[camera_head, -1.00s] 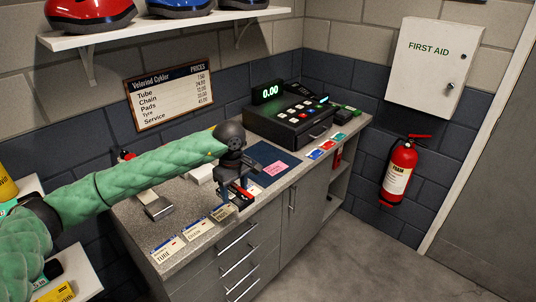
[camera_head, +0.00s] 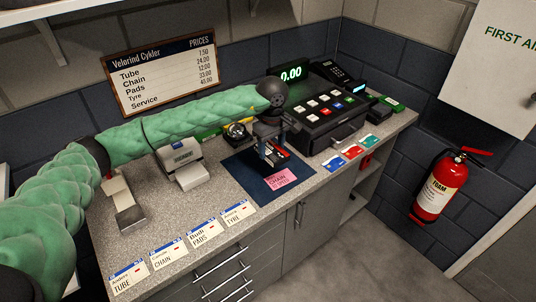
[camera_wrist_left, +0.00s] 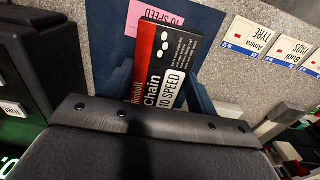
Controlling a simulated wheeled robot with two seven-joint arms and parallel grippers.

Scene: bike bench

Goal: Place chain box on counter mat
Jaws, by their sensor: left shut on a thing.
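The chain box (camera_wrist_left: 172,70), black, red and white with "Chain 10 SPEED" on it, is between the fingers of my left gripper (camera_wrist_left: 158,85) in the left wrist view. In the head view my left gripper (camera_head: 270,150) is shut on the box (camera_head: 275,155) over the dark blue counter mat (camera_head: 245,180). Whether the box touches the mat cannot be told. The gripper hides part of the box and mat. My right gripper is not in view.
The cash register (camera_head: 325,110) stands just right of the mat. A card terminal (camera_head: 182,160) is to the left. Labelled cards (camera_head: 205,230) line the counter's front edge. Coloured cards (camera_head: 352,151) lie right of the mat. A price board (camera_head: 160,70) hangs behind.

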